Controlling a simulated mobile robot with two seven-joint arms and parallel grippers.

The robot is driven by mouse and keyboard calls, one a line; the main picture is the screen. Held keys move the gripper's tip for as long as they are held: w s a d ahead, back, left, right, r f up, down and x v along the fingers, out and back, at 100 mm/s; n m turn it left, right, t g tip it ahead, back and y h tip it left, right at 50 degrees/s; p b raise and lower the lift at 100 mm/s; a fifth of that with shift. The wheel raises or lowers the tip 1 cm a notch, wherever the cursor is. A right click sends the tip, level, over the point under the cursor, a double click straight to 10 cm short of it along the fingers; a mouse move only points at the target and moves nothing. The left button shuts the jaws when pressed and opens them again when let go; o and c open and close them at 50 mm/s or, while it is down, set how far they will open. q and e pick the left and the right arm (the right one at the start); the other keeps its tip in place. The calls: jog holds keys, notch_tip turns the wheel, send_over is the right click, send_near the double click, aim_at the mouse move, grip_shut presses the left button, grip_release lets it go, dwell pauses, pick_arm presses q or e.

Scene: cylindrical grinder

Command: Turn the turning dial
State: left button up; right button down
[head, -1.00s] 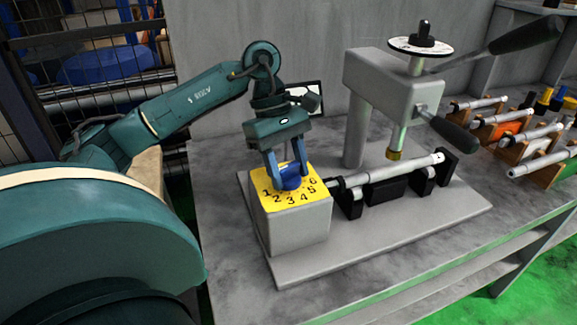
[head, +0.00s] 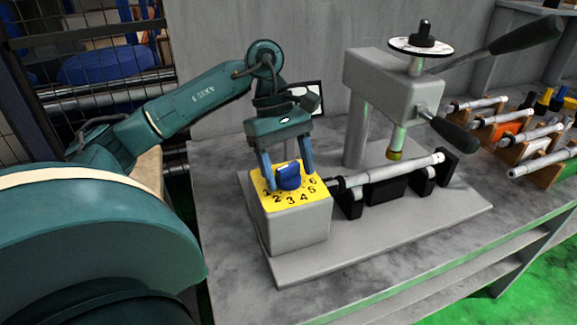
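The blue turning dial (head: 288,177) sits on the yellow plate (head: 303,197) with black numbers, on top of a grey box (head: 297,231). My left gripper (head: 287,173) points down over the dial. Its two fingers stand apart on either side of the dial, with visible gaps, so it is open. My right gripper does not show.
Right of the box, a metal shaft (head: 388,170) lies across black supports. A grey grinder head (head: 392,85) with black-handled levers stands above it. Several shafts on wooden racks (head: 545,180) are at the far right. The front of the bench is clear.

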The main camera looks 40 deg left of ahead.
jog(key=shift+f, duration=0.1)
pick_arm(q)
jog(key=shift+a+r, duration=0.15)
jog(key=shift+r, duration=0.25)
jog(key=p+v, duration=0.3)
jog(key=v, duration=0.9)
jog(key=shift+p, duration=0.35)
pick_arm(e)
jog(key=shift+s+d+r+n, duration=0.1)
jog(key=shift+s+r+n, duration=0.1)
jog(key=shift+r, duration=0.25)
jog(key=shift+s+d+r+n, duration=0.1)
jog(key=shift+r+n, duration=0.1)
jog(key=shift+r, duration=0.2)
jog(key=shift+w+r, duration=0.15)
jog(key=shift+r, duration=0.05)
